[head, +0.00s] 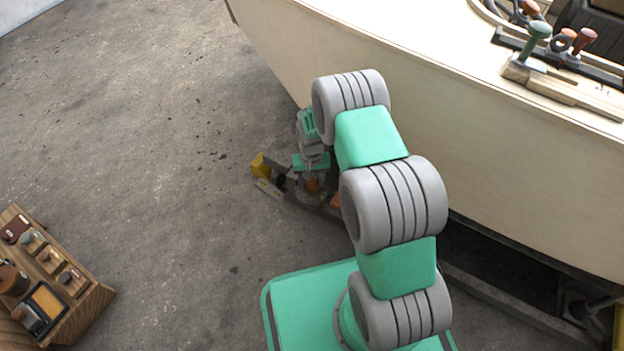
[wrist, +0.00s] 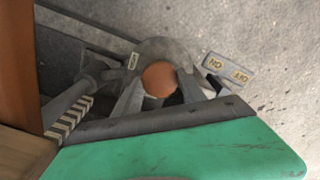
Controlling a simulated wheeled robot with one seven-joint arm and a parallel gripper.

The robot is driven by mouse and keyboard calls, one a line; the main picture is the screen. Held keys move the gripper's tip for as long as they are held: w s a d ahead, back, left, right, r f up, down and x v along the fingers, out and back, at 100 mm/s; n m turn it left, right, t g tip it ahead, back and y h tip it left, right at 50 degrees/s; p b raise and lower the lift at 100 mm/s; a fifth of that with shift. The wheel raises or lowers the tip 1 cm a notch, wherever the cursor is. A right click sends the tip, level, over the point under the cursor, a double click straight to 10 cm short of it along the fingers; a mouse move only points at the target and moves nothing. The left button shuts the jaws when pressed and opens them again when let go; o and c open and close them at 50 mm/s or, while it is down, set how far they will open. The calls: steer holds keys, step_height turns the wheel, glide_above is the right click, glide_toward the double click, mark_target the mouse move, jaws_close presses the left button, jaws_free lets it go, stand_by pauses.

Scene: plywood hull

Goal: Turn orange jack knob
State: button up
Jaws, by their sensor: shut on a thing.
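The orange jack knob (wrist: 158,78) is round and sits in the middle of the wrist view, over a grey round housing (wrist: 160,50). My gripper (wrist: 159,88) has one finger on each side of the knob and is shut on it. The fingers and the dark bar of my gripper hide part of the knob's near side. In the head view my gripper (head: 311,180) is low beside the hull, and a small bit of the orange knob (head: 312,185) shows between its fingers. My arm hides much of the jack there.
The pale plywood hull (head: 480,130) rises close to the right of my arm. A small lettered plate (wrist: 228,70) lies beside the housing. A yellow part (head: 260,166) is left of the jack. A wooden tool box (head: 75,300) stands lower left. The concrete floor between is clear.

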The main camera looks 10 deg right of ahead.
mark_target(311, 183)
steer(key=n, duration=0.5)
steer(key=shift+n+p, duration=0.3)
steer(key=shift+p, duration=0.1)
steer(key=n, duration=0.5)
stand_by(0.4)
steer(key=o, duration=1.1)
step_height(311, 183, up, 8)
steer(key=p, duration=0.3)
steer(key=shift+f, duration=0.1)
steer(key=shift+p, duration=0.3)
